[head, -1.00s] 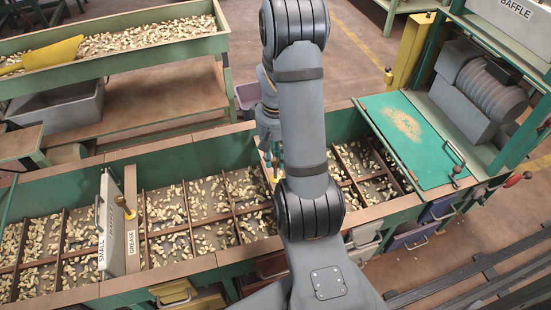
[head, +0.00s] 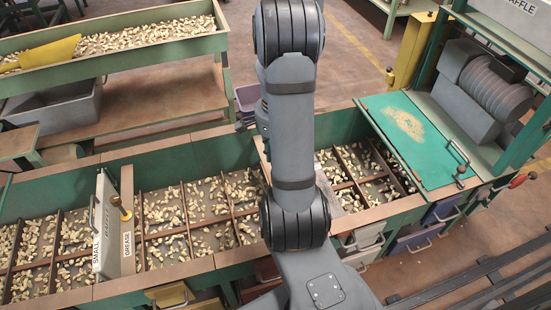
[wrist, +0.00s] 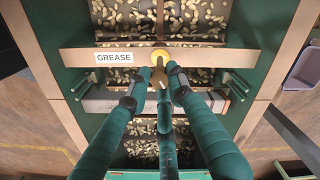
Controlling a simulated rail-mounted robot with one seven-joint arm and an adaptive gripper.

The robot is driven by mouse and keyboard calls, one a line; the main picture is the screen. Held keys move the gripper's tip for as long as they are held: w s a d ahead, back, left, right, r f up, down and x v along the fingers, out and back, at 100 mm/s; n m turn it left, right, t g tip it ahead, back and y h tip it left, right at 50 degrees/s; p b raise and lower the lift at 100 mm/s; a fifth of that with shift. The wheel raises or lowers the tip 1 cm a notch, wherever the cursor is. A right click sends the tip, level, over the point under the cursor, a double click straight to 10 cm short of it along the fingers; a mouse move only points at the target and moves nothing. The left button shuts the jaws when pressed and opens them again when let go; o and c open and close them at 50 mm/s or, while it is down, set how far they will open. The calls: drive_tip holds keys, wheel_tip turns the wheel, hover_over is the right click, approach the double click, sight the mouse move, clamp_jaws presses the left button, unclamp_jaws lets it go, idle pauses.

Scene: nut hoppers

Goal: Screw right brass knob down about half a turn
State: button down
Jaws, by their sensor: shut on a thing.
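The brass knob (wrist: 159,57) stands on a tan crossbar (wrist: 210,57) labelled GREASE in the wrist view. My gripper (wrist: 158,73) has its green-sleeved fingers reaching up to the knob, with dark tips close on either side of it. It is shut on the knob.
The green hopper trough (head: 200,262) holds nuts between brown dividers. A teal lid (head: 408,135) and a grey ribbed machine (head: 490,90) stand at the right. A second nut trough (head: 120,58) with a yellow scoop (head: 50,52) is at the back left.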

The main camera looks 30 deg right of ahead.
drive_tip(key=m+b, duration=0.1)
drive_tip(key=m, duration=0.4)
drive_tip(key=shift+m, duration=0.3)
idle(0.4)
drive_tip(key=c, duration=1.5)
unclamp_jaws()
drive_tip(key=shift+c, duration=0.2)
wheel_tip(320, 180, up, 12)
drive_tip(key=shift+f, duration=0.15)
